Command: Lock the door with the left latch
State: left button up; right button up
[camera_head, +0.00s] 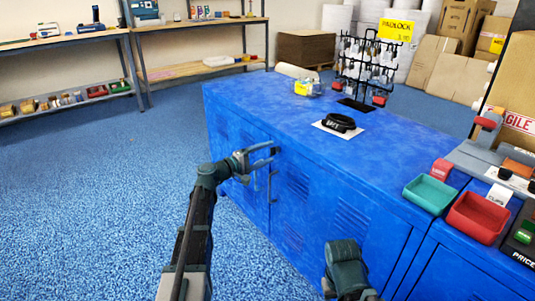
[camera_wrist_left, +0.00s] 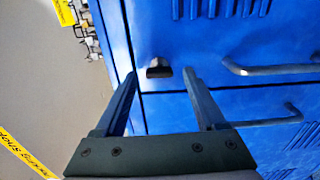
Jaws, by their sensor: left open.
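A blue cabinet (camera_head: 330,205) has two doors side by side, each with a dark bar handle. One handle (camera_head: 271,186) shows just below my left gripper (camera_head: 264,158). In the left wrist view, a small dark latch (camera_wrist_left: 158,68) sits on the blue front near the seam and the cabinet's edge. My left gripper (camera_wrist_left: 160,82) is open there, its fingers on either side of the latch in the picture, with nothing between them. Whether the fingers reach around the latch cannot be told.
The cabinet top (camera_head: 265,98) holds a black display rack (camera_head: 367,70) and a dark strap on a white card (camera_head: 338,124). A green tray (camera_head: 430,194) and a red tray (camera_head: 478,217) stand to the right. The blue floor (camera_head: 120,200) at left is clear.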

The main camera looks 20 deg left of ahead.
pick_arm(q)
jog(key=v, duration=1.3)
jog(key=s+d+f+m+g+y+p, duration=0.1)
jog(key=s+d+f+m+g, duration=0.2)
jog(key=d, duration=0.5)
jog(key=s+d+f+m+g+p, duration=0.2)
jog(key=s+d+f+g, duration=0.2)
jog(key=d, duration=0.3)
jog(key=s+d+f+m+g+y+p, duration=0.1)
jog(key=s+d+f+m+g, duration=0.2)
jog(key=d, duration=0.5)
jog(key=s+d+f+m+g+y+p, duration=0.1)
jog(key=s+f+m+g+y+p, duration=0.15)
jog(key=s+y, duration=0.4)
jog(key=s+d+f+m+g+y+p, duration=0.2)
jog(key=s+m+y, duration=0.2)
jog(key=s, duration=0.5)
notch_tip(320, 180, up, 38)
jog(key=p, duration=3.7)
jog(key=shift+a+r, duration=0.2)
jog(key=shift+r, duration=0.05)
